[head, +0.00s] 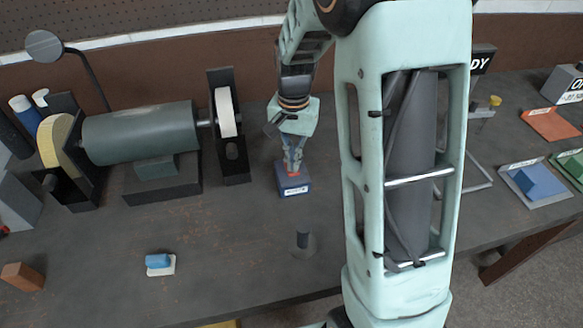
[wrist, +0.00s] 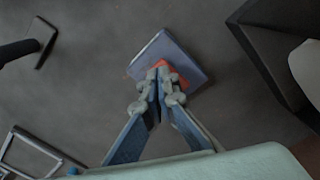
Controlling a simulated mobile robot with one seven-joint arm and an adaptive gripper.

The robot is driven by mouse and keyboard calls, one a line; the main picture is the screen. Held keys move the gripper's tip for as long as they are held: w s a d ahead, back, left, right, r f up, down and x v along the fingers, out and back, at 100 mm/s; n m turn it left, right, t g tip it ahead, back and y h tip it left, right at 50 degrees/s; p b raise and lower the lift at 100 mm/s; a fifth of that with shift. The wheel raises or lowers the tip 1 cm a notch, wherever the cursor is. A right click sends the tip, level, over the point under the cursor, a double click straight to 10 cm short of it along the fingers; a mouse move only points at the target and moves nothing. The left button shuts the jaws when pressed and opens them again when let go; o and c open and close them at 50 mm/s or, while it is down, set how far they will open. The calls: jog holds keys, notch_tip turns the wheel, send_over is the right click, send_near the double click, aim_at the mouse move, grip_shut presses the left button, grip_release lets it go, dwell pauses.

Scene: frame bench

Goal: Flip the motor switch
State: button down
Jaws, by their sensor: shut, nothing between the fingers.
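The motor switch is a small dark blue box (head: 295,188) with a white label on its front and a red part (head: 293,172) on top. It stands on the bench right of the grinder. My gripper (head: 292,165) is shut and points down at the top of the box, with its fingertips at the red part. In the wrist view the shut fingertips (wrist: 160,72) lie over the red part (wrist: 185,74) on the blue box (wrist: 166,47). The fingers hide some of the red part. I cannot tell whether they touch it or which way it is set.
The bench grinder (head: 140,132) with its pale wheel (head: 225,112) stands close on the left. A dark peg (head: 303,238) stands in front. Coloured trays, including a blue one (head: 535,183), are at right. The front middle is mostly clear.

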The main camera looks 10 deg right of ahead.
jog(key=shift+f+b, duration=0.5)
jog(key=shift+f, duration=0.25)
jog(key=shift+r, duration=0.1)
jog(key=shift+r+p, duration=2.65)
jog(key=shift+r, duration=0.85)
